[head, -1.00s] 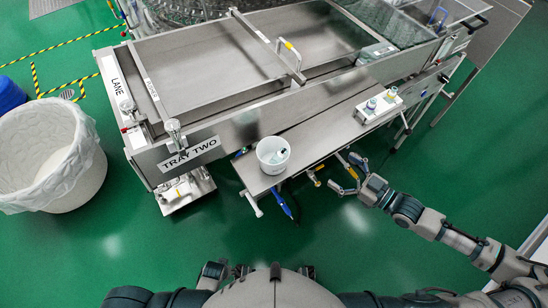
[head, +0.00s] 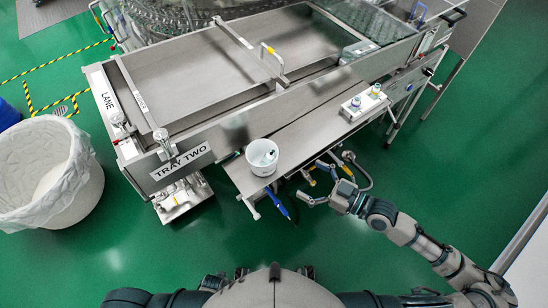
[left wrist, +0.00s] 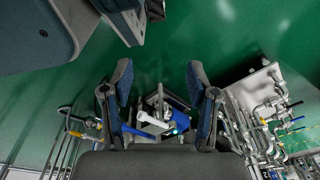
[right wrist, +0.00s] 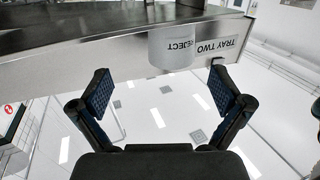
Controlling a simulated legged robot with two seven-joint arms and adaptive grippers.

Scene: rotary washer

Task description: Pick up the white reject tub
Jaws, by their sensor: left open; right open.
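The white reject tub (head: 262,158) stands upright on the narrow steel shelf (head: 310,134) at the front of the machine, with small items inside. Its side with the word REJECT shows in the right wrist view (right wrist: 172,48), upside down, ahead of my open fingers. My right gripper (head: 312,184) is open and empty, to the right of the tub and apart from it, near the shelf's front edge. My left gripper (left wrist: 160,92) is open and empty in the left wrist view, facing pipes and fittings; in the head view its fingers are not clearly seen.
A white block with two vials (head: 363,101) stands on the shelf to the right. A blue-handled tool (head: 280,204) and fittings hang below the shelf's front edge. A large lined bin (head: 50,175) stands on the left. Green floor in front is clear.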

